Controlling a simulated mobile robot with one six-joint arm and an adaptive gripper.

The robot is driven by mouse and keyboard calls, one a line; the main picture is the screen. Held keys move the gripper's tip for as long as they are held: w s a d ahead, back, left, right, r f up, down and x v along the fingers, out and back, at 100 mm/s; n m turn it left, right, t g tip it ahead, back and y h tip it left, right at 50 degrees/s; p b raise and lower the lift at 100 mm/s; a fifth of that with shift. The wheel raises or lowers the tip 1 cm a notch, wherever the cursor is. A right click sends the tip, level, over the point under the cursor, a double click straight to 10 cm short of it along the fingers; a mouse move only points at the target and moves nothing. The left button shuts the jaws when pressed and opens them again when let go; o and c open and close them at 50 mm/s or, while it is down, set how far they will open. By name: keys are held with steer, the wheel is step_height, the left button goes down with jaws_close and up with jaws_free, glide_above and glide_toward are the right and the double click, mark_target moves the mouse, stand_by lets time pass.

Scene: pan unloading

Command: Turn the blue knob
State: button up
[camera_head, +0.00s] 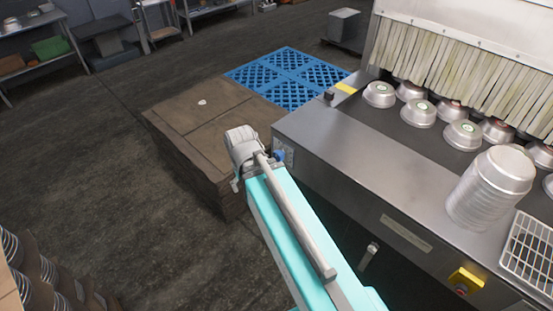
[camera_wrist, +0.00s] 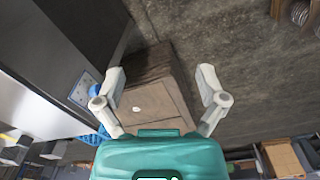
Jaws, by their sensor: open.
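The blue knob (camera_head: 279,155) is on the near left end of the steel machine, beside a small light label plate. In the head view it sits just right of the grey end of my arm. In the wrist view a bit of the blue knob (camera_wrist: 94,90) shows beside the left finger, which partly hides it. My gripper (camera_wrist: 161,78) is open, its two fingers wide apart with nothing between them. The knob lies outside the fingers, to the left. I cannot tell whether the left finger touches it.
The steel machine (camera_head: 350,150) fills the right, with upturned pans (camera_head: 418,113) on its belt and a pan stack (camera_head: 490,190) near its front edge. A brown stack (camera_head: 205,120) stands just beyond my arm. A blue pallet (camera_head: 290,75) lies behind. Open floor is at left.

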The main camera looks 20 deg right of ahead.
steer(key=w+d+f+n+h+b, duration=0.25)
steer(key=w+d+f+b, duration=0.2)
steer(key=f+b, duration=0.35)
steer(key=n+t+h+b, duration=0.7)
steer(key=h+b, duration=0.7)
steer(key=b, duration=1.8)
glide_toward(277, 158)
steer(key=a, duration=0.3)
steer(key=shift+s+n+g, duration=0.15)
steer(key=shift+n+g, duration=0.1)
steer(key=shift+g, duration=0.15)
steer(key=shift+d, duration=0.15)
steer(key=shift+x, duration=6.8)
steer(key=shift+r, duration=0.1)
